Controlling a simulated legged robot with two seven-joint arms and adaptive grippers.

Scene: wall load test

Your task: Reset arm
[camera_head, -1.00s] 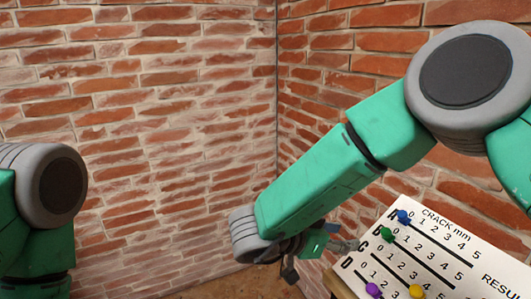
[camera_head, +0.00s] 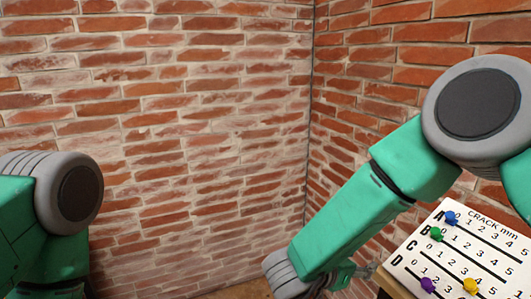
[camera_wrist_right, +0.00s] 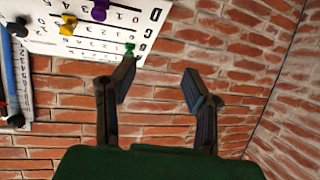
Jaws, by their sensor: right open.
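My right arm (camera_head: 350,220) reaches down and left across the head view. Its gripper (camera_head: 352,276) shows only in part, near the lower edge. In the right wrist view the right gripper (camera_wrist_right: 160,88) has its two fingers apart with nothing between them, only brick wall behind. My left arm (camera_head: 60,205) shows at the left edge of the head view; its gripper is out of the picture.
A white crack board (camera_head: 430,262) with blue, green, purple and yellow knobs stands at the lower right, close to the right gripper. It also shows in the wrist view (camera_wrist_right: 35,42), beside a blue-edged scale (camera_wrist_right: 20,85). Brick walls (camera_head: 200,130) meet in a corner.

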